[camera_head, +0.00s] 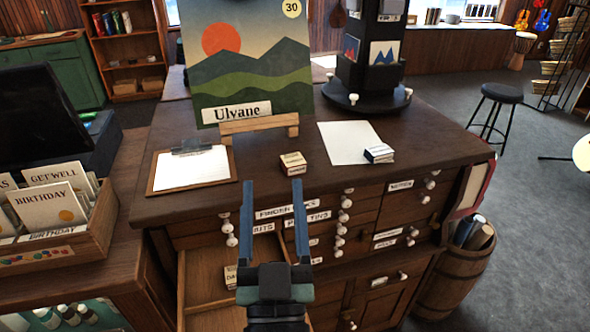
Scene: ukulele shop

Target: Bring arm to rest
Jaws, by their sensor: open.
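My gripper (274,222) is in the lower middle of the head view, its two blue fingers spread apart with nothing between them. It is in front of the dark wooden cabinet (430,130). An open drawer (208,275) is pulled out to the left of and partly under my gripper. A small labelled box (231,277) lies in that drawer, partly hidden by my gripper. Another small box (293,163) stands on the cabinet top beyond the fingertips, apart from them.
On the cabinet top are a clipboard (190,170), the Ulvane picture (246,75) on an easel, a white sheet (346,143), a box (379,153) and a dark card rack (378,45). A card crate (95,215) stands left. A barrel (458,270) and stool (502,93) are right. Open floor lies between.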

